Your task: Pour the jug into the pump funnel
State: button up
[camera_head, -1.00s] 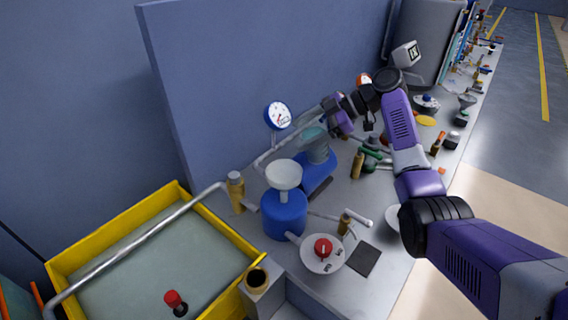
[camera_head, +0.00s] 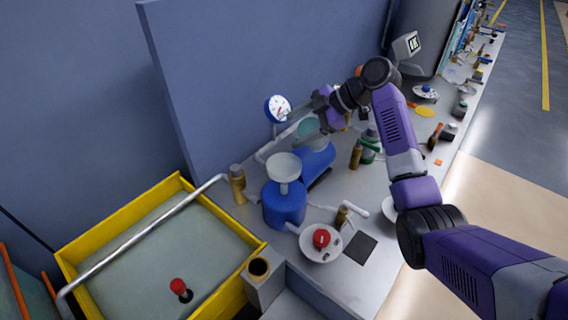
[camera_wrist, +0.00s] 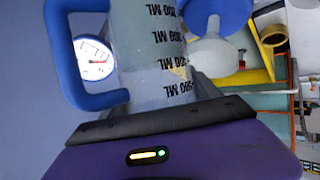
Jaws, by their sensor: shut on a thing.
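The jug (camera_wrist: 150,40) is a grey see-through measuring vessel with ML marks and a blue handle. It fills the middle of the wrist view, where its lettering is upside down. My gripper (camera_head: 322,112) is shut on it; the fingertips are hard to make out. In the head view the jug appears as a small teal-grey shape (camera_head: 307,131) just below my gripper. The pump funnel (camera_head: 284,166) is a pale bowl on top of the blue pump body (camera_head: 285,205), left of and below the jug. The funnel (camera_wrist: 213,54) shows beside the jug in the wrist view, apart from it.
A gauge (camera_head: 277,108) stands behind the funnel. A blue housing (camera_head: 318,160) sits below the jug. A yellow-rimmed tank (camera_head: 120,212) with a pipe is at left. A white dish with a red knob (camera_head: 321,238) is in front. Bottles stand right of the housing.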

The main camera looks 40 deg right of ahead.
jog(key=shift+s+a+r+n+h+p, duration=0.1)
jog(key=shift+a+r+n+h+p, duration=0.3)
jog(key=shift+h, duration=0.3)
dwell(0.9)
jog(key=shift+a+r+n+h+b, duration=0.2)
jog(key=shift+h+b, duration=0.05)
jog(key=shift+h, duration=0.3)
jog(key=shift+a+r+n+h+b, duration=0.15)
jog(key=shift+n+h+b, duration=0.05)
jog(key=shift+h, duration=0.35)
dwell(1.0)
jog(key=shift+s+a+f+n+t+h+b, duration=0.1)
jog(key=shift+f+n+t+h+b, duration=0.35)
jog(key=shift+b, duration=0.3)
dwell(1.1)
jog(key=shift+r, duration=0.2)
